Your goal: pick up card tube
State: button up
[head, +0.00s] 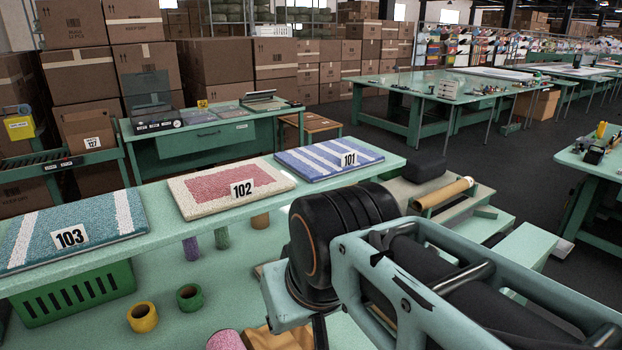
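A tan tube (443,194), which looks like the card tube, lies at a slant on a low bench right of the shelf, beyond my arm. My arm crosses the lower right of the head view and hides part of the area in front of the bench. My gripper does not show, so I cannot see its fingers or whether it holds anything.
A shelf (168,238) carries three carpet samples, marked 103 (72,231), 102 (229,187) and 101 (328,158). Below it are a green crate (74,294), a yellow roll (142,317) and a green roll (189,297). A dark block (424,167) sits behind the tube.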

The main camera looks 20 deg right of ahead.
aim_at(429, 200)
jog(key=z, duration=1.6)
jog(key=i+l+u, duration=0.15)
jog(key=u, duration=0.25)
jog(key=l+u, duration=0.25)
jog(key=u, duration=0.2)
jog(key=i+l+u, duration=0.15)
jog(key=l, duration=0.4)
jog(key=i+l+u, duration=0.15)
jog(key=l, duration=0.35)
jog(key=l+u, duration=0.15)
jog(key=l, duration=0.4)
jog(key=i+l+z, duration=0.1)
jog(key=l, duration=0.15)
